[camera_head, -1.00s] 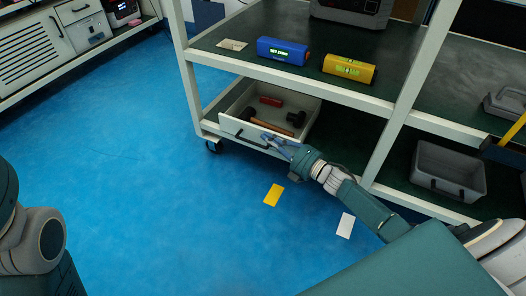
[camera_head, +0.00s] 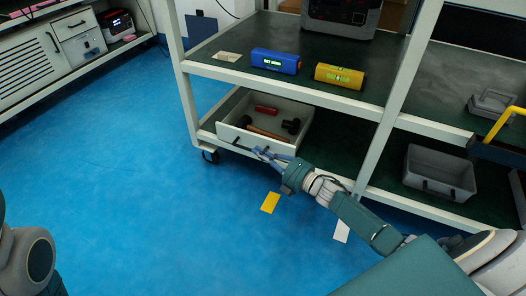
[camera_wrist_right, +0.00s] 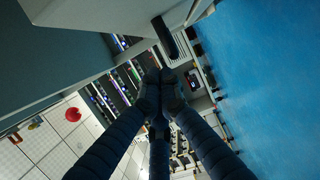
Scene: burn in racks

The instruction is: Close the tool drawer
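The tool drawer (camera_head: 229,133) is a light grey open-topped box on the lower shelf of the cart, pulled out. It holds a red item (camera_head: 266,111) and a hammer with a brown handle (camera_head: 266,134). Its dark handle (camera_head: 239,147) is on the front face; a dark handle also shows in the right wrist view (camera_wrist_right: 165,38). My right gripper (camera_head: 262,153) is at the drawer front, just right of the handle. Its fingertips meet in the right wrist view (camera_wrist_right: 161,84), with nothing seen between them. I cannot tell whether they touch the drawer. My left gripper is out of view.
A blue device (camera_head: 276,61) and a yellow one (camera_head: 340,76) lie on the upper shelf. A grey bin (camera_head: 440,174) sits on the lower shelf at right. A cart post (camera_head: 382,130) stands between. Yellow (camera_head: 270,202) and white (camera_head: 341,231) cards lie on the floor. The blue floor at left is clear.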

